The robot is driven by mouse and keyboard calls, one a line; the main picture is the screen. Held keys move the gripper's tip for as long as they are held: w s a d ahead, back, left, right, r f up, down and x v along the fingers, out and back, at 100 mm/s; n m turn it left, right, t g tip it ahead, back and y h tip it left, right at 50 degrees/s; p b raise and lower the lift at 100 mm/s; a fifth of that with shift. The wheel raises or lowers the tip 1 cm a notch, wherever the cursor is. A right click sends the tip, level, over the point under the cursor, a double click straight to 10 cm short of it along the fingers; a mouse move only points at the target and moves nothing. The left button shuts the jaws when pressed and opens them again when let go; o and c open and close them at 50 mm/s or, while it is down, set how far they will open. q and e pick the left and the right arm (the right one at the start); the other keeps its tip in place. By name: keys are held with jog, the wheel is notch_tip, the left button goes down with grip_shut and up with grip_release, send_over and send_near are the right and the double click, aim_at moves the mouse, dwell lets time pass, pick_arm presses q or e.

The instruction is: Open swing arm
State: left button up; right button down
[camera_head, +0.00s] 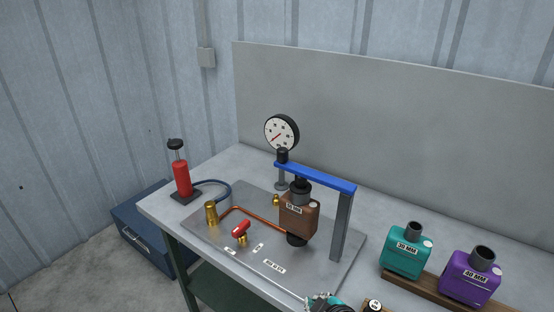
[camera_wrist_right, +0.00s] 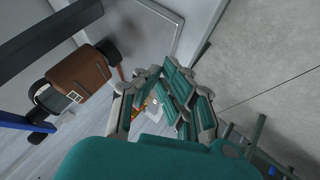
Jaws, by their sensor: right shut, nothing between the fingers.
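The blue swing arm (camera_head: 315,177) spans above the brown muffler (camera_head: 298,216), from the grey post (camera_head: 341,228) at right to a small post at the back left. The muffler stands clamped beneath it on the metal plate. In the right wrist view, the brown muffler (camera_wrist_right: 80,78) is at left, and a piece of the blue arm (camera_wrist_right: 18,122) shows at the left edge. My right gripper (camera_wrist_right: 172,92) is shut and empty, apart from both. Only its top shows in the head view (camera_head: 323,300), at the bottom edge in front of the plate. My left gripper is out of view.
A round gauge (camera_head: 281,132) stands behind the arm. A red pump (camera_head: 182,178) is at the table's left, and a red-handled valve (camera_head: 241,229) is on the plate. Teal (camera_head: 405,252) and purple (camera_head: 468,279) mufflers stand on a wooden board at right. A panel backs the table.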

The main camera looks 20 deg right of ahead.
jog(key=w+a+r+n+t+y, duration=0.15)
jog(key=w+r+n+t, duration=0.4)
jog(key=r, duration=0.55)
jog(key=w+a+r+n+t+y, duration=0.1)
jog(key=w+r+n+t+y, duration=0.15)
jog(key=w+r+n, duration=0.7)
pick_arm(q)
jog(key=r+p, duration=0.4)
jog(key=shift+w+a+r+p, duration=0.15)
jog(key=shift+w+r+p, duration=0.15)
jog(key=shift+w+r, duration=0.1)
pick_arm(e)
jog(key=w+d+r+m+h, duration=0.1)
jog(key=w+m, duration=0.2)
jog(key=w, duration=0.8)
jog(key=shift+r+t, duration=0.3)
jog(key=shift+r, duration=0.05)
jog(key=shift+d, duration=0.15)
